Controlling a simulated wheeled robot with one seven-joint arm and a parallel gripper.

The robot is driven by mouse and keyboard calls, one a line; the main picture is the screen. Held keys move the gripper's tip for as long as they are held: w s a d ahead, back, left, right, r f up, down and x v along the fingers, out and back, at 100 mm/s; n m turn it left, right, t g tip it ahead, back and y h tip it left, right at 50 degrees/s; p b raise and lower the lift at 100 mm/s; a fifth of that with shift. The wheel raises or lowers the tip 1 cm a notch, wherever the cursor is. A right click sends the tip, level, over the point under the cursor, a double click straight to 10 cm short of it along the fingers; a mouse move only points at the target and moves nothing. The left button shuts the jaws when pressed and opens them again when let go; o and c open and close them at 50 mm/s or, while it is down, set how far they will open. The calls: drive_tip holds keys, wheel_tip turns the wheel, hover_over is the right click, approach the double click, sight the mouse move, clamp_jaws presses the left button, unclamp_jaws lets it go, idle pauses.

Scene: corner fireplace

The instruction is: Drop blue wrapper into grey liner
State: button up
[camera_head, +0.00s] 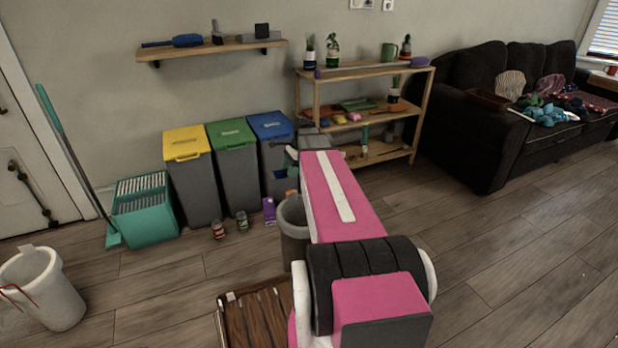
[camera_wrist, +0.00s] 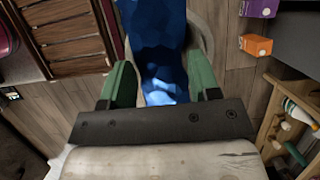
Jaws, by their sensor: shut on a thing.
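My gripper (camera_wrist: 162,75) is shut on a crumpled, shiny blue wrapper (camera_wrist: 160,40), with one green finger on each side. The wrapper extends past the fingertips toward the top of the wrist view. Behind it, the pale round rim (camera_wrist: 203,30) of a bin shows, partly covered by the wrapper. In the head view, a grey bin (camera_head: 292,240) stands on the floor, partly hidden by my pink arm. I cannot tell its liner apart from its wall.
Yellow-lidded (camera_head: 192,180), green-lidded (camera_head: 234,165) and blue-lidded (camera_head: 271,135) bins stand along the wall. A white bin (camera_head: 50,295) with a red drawstring is at far left. A slatted wooden piece (camera_head: 255,318) lies near my base. A wooden shelf (camera_head: 376,70) stands behind my arm.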

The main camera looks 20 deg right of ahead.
drive_tip(key=w+d+f+m+t, duration=0.1)
drive_tip(key=d+f+m, duration=0.2)
drive_tip(key=d+f, duration=0.4)
wheel_tip(320, 180, down, 6)
drive_tip(key=shift+w+r+m, duration=0.1)
drive_tip(key=shift+w+m, duration=0.1)
drive_tip(key=shift+m, duration=0.1)
drive_tip(key=o, duration=1.1)
drive_tip(key=shift+r, duration=0.1)
drive_tip(key=v, duration=1)
drive_tip(key=shift+s+d+r, duration=0.15)
drive_tip(key=shift+s+r, duration=0.05)
drive_tip(key=shift+r, duration=0.1)
